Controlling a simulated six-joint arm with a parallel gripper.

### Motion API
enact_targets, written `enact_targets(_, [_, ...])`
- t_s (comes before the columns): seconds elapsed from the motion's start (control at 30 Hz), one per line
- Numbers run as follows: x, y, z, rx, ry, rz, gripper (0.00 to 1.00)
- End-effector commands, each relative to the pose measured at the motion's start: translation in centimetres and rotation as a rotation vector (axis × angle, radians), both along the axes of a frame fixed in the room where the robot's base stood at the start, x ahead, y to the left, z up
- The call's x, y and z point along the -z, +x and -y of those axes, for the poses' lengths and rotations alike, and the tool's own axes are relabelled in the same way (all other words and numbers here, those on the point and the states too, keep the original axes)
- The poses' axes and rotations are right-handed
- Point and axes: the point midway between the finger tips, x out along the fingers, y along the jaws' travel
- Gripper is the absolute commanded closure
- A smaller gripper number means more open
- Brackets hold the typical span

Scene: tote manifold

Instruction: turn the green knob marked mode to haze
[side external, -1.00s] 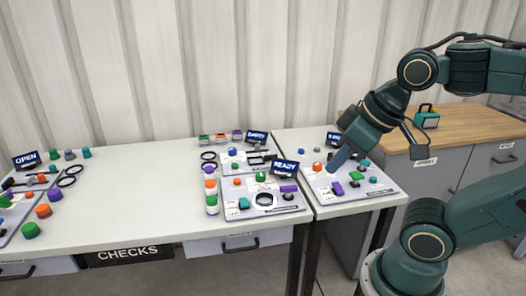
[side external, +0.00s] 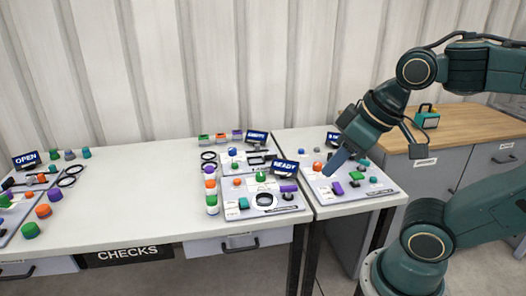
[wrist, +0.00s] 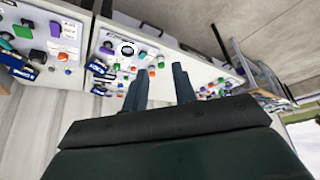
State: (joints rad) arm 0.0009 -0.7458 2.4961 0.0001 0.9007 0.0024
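My gripper (side external: 335,163) hangs above the right-hand panel (side external: 378,192), pointing down. In the wrist view its two fingers (wrist: 159,82) stand apart with nothing between them. Several green controls show: one (side external: 261,176) on the middle panel by the READY display, one (side external: 355,183) on the right-hand panel, and one (side external: 31,230) at the far left. The labels are too small to read, so I cannot tell which is marked mode or where haze lies. My gripper touches no knob that I can see.
An orange-red knob (side external: 317,167) and a purple block (side external: 338,188) sit close to my gripper. The READY display (side external: 285,168) stands to its left. Stacked coloured pieces (side external: 211,190) stand beside the middle panel. The white table (side external: 140,190) is clear between the left and middle panels.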

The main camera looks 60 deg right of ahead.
Motion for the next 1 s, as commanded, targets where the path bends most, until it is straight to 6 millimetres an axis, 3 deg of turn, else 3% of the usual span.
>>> enact_targets(0.03, [-0.1, 0.2, 0.1, 0.006, 0.002, -0.002, 0.63])
enact_targets(0.13, [-0.4, 0.7, 0.2, 0.024, 0.007, -0.011, 0.45])
enact_targets(0.37, [-1.9, 3.7, 1.0, 0.117, 0.034, -0.05, 0.45])
enact_targets(0.7, [-3.7, 10.3, 3.5, 0.315, 0.09, -0.125, 0.45])
enact_targets(1.0, [-3.6, 16.4, 6.5, 0.494, 0.137, -0.189, 0.45])
